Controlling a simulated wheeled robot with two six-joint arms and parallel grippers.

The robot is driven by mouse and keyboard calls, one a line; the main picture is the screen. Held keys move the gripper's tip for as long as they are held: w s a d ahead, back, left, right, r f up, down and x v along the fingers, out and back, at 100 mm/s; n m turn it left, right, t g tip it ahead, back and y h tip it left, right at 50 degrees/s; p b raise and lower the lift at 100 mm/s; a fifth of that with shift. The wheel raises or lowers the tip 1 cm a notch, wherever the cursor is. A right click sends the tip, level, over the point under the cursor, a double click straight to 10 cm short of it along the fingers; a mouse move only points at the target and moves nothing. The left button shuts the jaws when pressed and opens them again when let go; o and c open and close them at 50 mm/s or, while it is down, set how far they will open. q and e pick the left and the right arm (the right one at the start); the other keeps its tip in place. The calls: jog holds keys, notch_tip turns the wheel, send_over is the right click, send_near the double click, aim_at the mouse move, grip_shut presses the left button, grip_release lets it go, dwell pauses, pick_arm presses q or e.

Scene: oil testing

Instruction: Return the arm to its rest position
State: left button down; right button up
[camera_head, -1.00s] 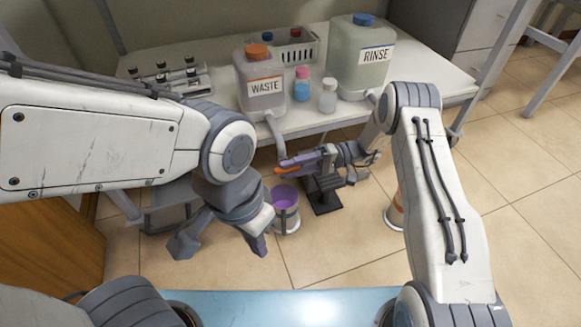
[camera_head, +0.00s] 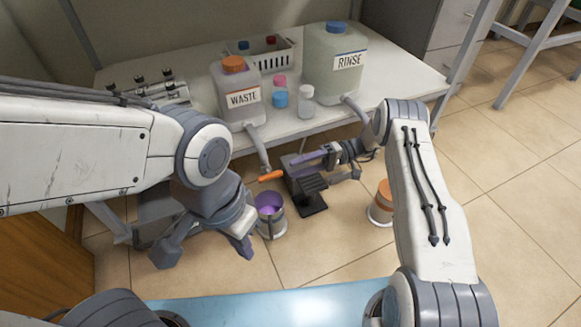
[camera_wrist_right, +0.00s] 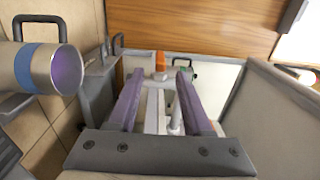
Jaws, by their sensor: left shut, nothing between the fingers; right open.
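My left gripper (camera_head: 243,250) hangs at the lower left of the head view, shut and empty, with a purple pad showing at its tip. My right gripper (camera_head: 300,164) is below the table's front edge, pointing left. In the right wrist view its two purple fingers (camera_wrist_right: 160,80) are spread, with nothing held between them. An orange piece (camera_head: 270,176) lies just beyond the right fingertips, apart from them. It also shows between and past the fingers in the right wrist view (camera_wrist_right: 160,62).
A cup with a purple inside (camera_head: 268,203) stands beside my left gripper. A black stand (camera_head: 311,200) is below my right gripper. The table (camera_head: 385,90) holds the WASTE jug (camera_head: 236,82), the RINSE jug (camera_head: 331,75) and small bottles.

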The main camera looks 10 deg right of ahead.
dwell(0.5)
jog(key=s+d+r+m+t+h, duration=0.2)
jog(key=s+d+r+t+h, duration=0.25)
jog(key=s+h, duration=0.4)
jog(key=s+d+r+m+t+h, duration=0.2)
jog(key=s+d+r+t+h, duration=0.25)
jog(key=s+d+h, duration=0.35)
jog(key=s+a+r+n+g+p, duration=0.1)
jog(key=s+a+r+n+p, duration=0.3)
jog(key=r+p, duration=0.4)
jog(key=s+a+r+n+g+p, duration=0.1)
jog(key=s+a+r+p, duration=0.35)
jog(key=a+r, duration=0.4)
jog(key=s+a+r+n+g+p, duration=0.1)
jog(key=s+a+r+n+p, duration=0.25)
jog(key=r+p, duration=0.5)
notch_tip(320, 180, up, 37)
jog(key=p, duration=3.4)
jog(key=shift+s+m, duration=0.15)
jog(key=shift+m, duration=0.3)
